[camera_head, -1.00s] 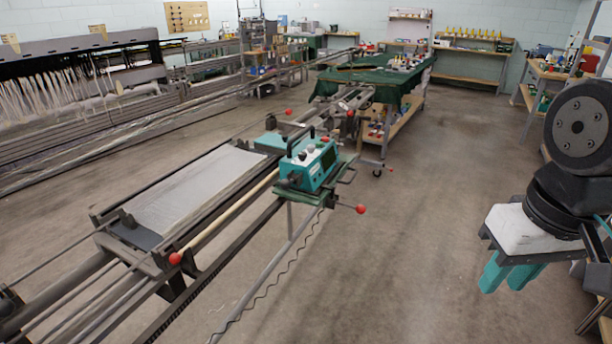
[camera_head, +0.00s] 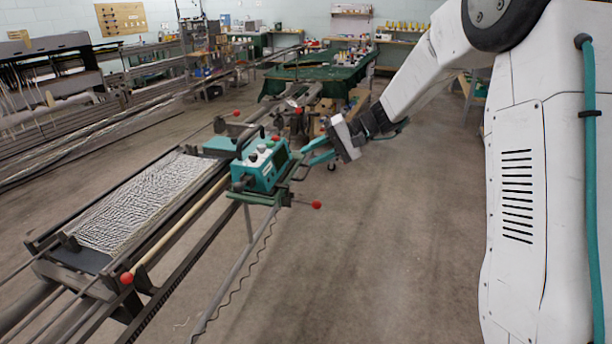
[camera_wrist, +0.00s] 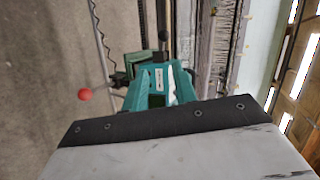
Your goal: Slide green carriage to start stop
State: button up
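The green carriage (camera_head: 262,170) is a teal box with knobs and a black handle on top, sitting on the rail (camera_head: 190,218) of the long machine. My gripper (camera_head: 306,152) is beside its right end, coming from the right, with its two teal fingers spread apart. The fingertips are close to the carriage's side; I cannot tell whether they touch it. In the wrist view the carriage (camera_wrist: 157,76) lies straight ahead, and the teal fingers are hard to tell from it. I cannot make out which part is the start stop.
A red knob (camera_head: 126,278) is at the near end of the rail and another red knob (camera_head: 316,204) sticks out below the carriage. A bed of pale threads (camera_head: 145,200) lies left of the rail. A green-covered table (camera_head: 318,72) stands behind. Floor on the right is clear.

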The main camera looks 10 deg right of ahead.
jog(key=w+d+f+m+t+y, duration=0.1)
jog(key=w+d+f+m+t, duration=0.15)
jog(key=w+f, duration=0.5)
jog(key=m+t, duration=0.2)
jog(key=t, duration=0.2)
send_near(306, 173)
jog(key=f+x, duration=0.1)
jog(key=x, duration=0.9)
jog(key=shift+r, duration=0.2)
jog(key=shift+c, duration=0.3)
grip_shut()
